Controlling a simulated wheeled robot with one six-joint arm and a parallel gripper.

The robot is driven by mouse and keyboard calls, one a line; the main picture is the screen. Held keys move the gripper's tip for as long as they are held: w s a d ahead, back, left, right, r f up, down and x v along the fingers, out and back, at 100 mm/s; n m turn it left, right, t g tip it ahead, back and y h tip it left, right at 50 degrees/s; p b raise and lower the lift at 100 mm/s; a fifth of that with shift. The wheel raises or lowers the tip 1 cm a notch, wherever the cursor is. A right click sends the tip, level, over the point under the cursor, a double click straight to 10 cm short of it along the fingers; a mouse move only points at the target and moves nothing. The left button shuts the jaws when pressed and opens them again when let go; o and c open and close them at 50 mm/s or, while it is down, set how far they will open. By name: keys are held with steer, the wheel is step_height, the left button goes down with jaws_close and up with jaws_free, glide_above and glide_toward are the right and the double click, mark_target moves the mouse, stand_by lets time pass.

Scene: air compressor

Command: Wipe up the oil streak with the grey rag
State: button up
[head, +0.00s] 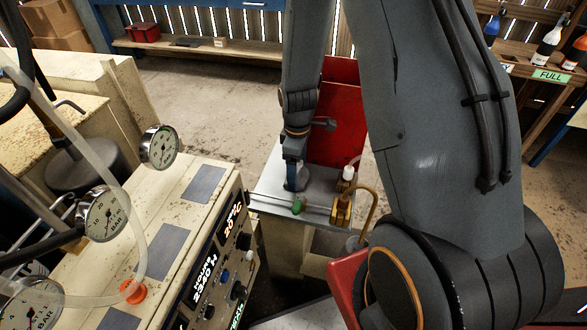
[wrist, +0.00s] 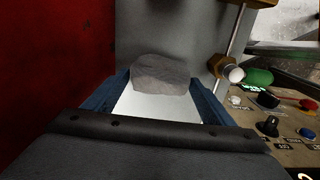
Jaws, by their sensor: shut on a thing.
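My gripper (head: 295,178) points down over the grey metal top (head: 325,181) beside the cream machine in the head view. In the wrist view its two blue fingers (wrist: 160,85) are shut on the grey rag (wrist: 160,73), a small crumpled lump between the fingertips. The rag is at or close above the metal top; I cannot tell whether it touches. I make out no oil streak in either view; the rag and gripper cover part of the surface.
A red panel (head: 335,115) stands upright behind the metal top. The cream control panel (head: 190,200) with gauges (head: 158,146) stands at left.

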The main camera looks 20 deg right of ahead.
steer(key=r, duration=0.1)
steer(key=r+p, duration=0.2)
steer(key=shift+a+r, duration=0.25)
steer(key=shift+r, duration=0.05)
steer(key=shift+r+p, duration=1.4)
steer(key=shift+r, duration=0.5)
